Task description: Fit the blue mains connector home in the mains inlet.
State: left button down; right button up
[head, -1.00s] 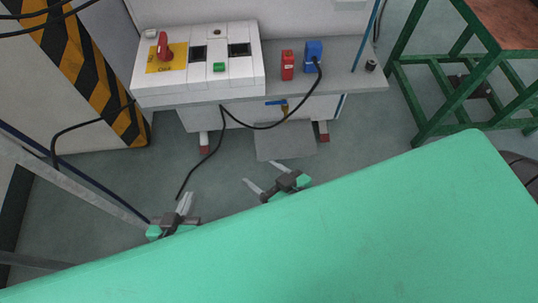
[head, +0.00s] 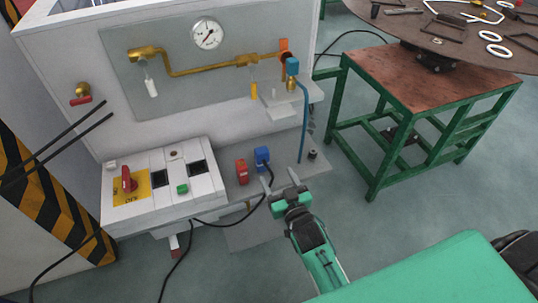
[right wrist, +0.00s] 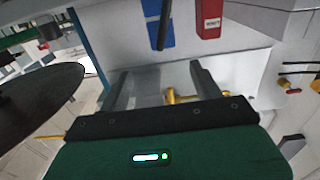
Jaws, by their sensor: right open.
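The blue mains connector (head: 262,157) stands on the grey shelf beside a red block, with a black cable running from it. It also shows at the top of the right wrist view (right wrist: 160,25), partly cut off. My right gripper (head: 279,179) is open and empty, just in front of and right of the blue connector, apart from it. In the right wrist view its two fingers (right wrist: 159,70) point toward the blue connector. I cannot make out the mains inlet for certain. My left gripper is out of view.
The red block (head: 242,171) is close left of the connector. A white switch box (head: 212,184) with a red rotary switch stands further left. A blue hose (head: 304,125) rises at the right, near a small black knob (head: 313,154). A green-framed table (head: 390,105) stands beyond.

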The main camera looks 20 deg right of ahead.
aim_at(264, 156)
jog(key=w, duration=0.8)
jog(key=shift+a+f, duration=0.1)
jog(key=shift+a, duration=0.15)
jog(key=w, duration=0.4)
jog(key=shift+a+f, duration=0.3)
jog(key=shift+w, duration=0.25)
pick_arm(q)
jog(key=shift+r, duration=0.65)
pick_arm(e)
jog(key=shift+c, duration=0.3)
jog(key=c, duration=1.1)
